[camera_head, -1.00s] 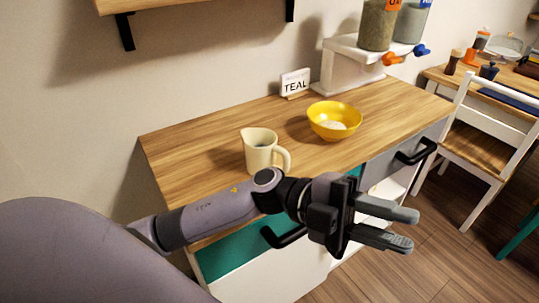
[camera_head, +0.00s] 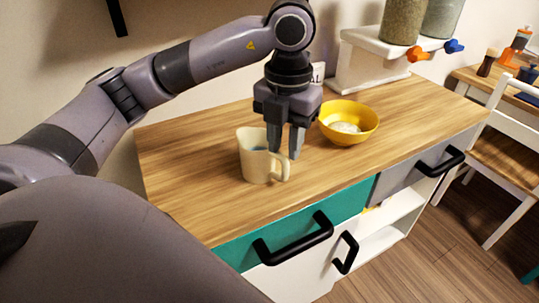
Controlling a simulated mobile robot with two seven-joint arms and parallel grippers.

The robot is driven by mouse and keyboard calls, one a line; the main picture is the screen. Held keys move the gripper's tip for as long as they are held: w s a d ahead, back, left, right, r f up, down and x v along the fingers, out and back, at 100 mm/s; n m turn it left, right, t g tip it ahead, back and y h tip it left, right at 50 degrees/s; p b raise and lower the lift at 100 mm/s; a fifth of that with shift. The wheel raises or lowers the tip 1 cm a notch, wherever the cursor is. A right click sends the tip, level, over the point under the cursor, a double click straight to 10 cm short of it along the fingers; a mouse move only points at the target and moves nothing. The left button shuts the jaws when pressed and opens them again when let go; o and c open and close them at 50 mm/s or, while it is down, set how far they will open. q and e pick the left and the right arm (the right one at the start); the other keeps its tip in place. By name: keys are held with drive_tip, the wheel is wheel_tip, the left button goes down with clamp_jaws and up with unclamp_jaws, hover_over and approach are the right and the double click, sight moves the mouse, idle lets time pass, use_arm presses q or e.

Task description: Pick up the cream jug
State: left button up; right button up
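The cream jug (camera_head: 254,166) stands upright on the wooden cabinet top, its handle towards the right. My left gripper (camera_head: 285,153) points down over the jug's right side, by the handle. Its two fingers are apart, with a gap between them, and one finger overlaps the jug's rim in the picture. I cannot tell whether a finger touches the jug. The jug rests on the surface. My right gripper is not in view.
A yellow bowl (camera_head: 366,123) with pale contents stands close to the right of the gripper. A white stand (camera_head: 372,64) with dispensers is at the back right. The wooden top (camera_head: 190,185) is clear left of the jug. Black handles (camera_head: 292,240) stick out in front.

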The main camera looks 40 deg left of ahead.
sight(285, 182)
use_arm(q)
wheel_tip(285, 182, down, 7)
drive_tip(key=shift+w+r, duration=0.1)
drive_tip(key=shift+w, duration=0.05)
drive_tip(key=shift+d, duration=0.1)
clamp_jaws()
